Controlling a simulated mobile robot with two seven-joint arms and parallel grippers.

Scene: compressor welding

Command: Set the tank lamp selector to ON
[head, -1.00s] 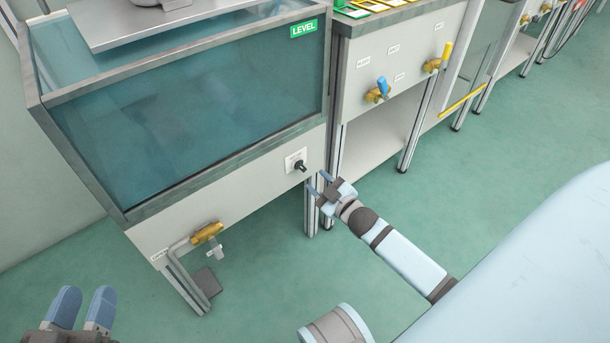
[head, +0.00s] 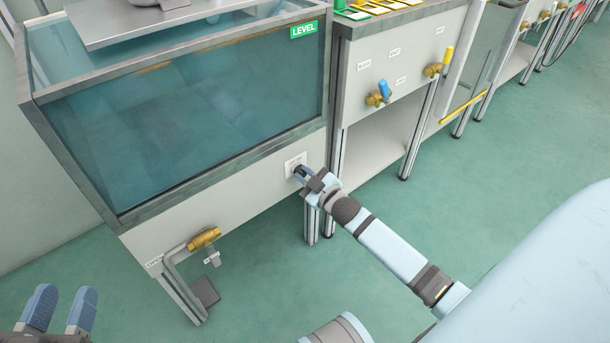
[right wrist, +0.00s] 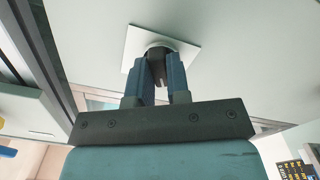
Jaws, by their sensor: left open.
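The tank lamp selector is a black knob (right wrist: 157,66) on a small white square plate (head: 291,163), on the pale front panel below the glass tank (head: 210,110). My right gripper (head: 300,173) is at the selector and hides most of the knob in the head view. In the right wrist view, the blue fingers of my right gripper (right wrist: 158,78) stand close together on both sides of the knob, with it between their tips. The knob's markings cannot be read. My left gripper (head: 58,308) is open and empty at the lower left, away from the tank.
A brass valve (head: 204,239) on a pipe sits under the tank at left. A bench to the right carries a blue-handled valve (head: 379,94) and a yellow-handled valve (head: 438,66). Green floor (head: 280,270) in front is clear.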

